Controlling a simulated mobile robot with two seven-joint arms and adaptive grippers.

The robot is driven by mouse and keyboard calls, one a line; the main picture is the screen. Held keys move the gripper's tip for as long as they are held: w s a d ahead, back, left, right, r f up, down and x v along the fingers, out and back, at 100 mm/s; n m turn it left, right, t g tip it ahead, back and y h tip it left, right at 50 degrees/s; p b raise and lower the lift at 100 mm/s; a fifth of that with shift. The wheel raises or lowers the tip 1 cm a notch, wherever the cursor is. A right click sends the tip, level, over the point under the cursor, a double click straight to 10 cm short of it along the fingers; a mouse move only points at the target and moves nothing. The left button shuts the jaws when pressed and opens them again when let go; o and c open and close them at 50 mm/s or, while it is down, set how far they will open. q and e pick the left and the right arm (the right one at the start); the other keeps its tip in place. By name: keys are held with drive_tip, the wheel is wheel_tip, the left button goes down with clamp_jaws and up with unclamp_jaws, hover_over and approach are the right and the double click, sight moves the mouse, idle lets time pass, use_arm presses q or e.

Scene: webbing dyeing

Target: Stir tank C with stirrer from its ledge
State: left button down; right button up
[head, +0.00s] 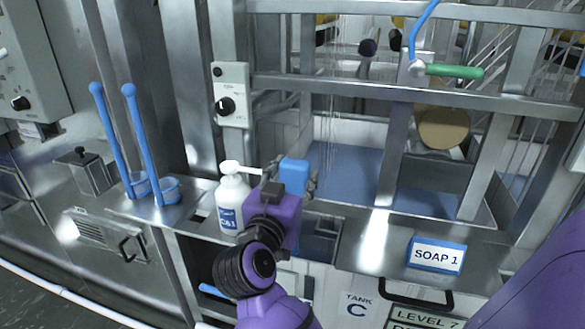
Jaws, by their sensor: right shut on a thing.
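Two blue stirrers (109,140) (143,145) with round knobs stand tilted on the steel ledge at left, their cupped ends down. The sign for tank C (357,305) is on the front panel at bottom centre. A basin of blue liquid (345,168) lies behind the ledge above it. My right gripper (297,184) is shut on a blue block (294,170) at the ledge, in front of the basin's left end. The gripper hides the block's lower part, so I cannot tell what it belongs to. My left gripper is out of view.
A white pump bottle (231,200) stands close left of my right gripper. Steel posts and a rail (400,93) cross the basin. A green-handled valve (455,71) is above. A lidded steel box (86,170) stands at left.

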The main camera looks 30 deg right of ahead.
wheel_tip(320, 180, down, 3)
drive_tip(key=shift+r, duration=0.1)
drive_tip(key=shift+f+b, duration=0.75)
drive_tip(key=shift+f, duration=1.8)
drive_tip(key=shift+s, duration=0.1)
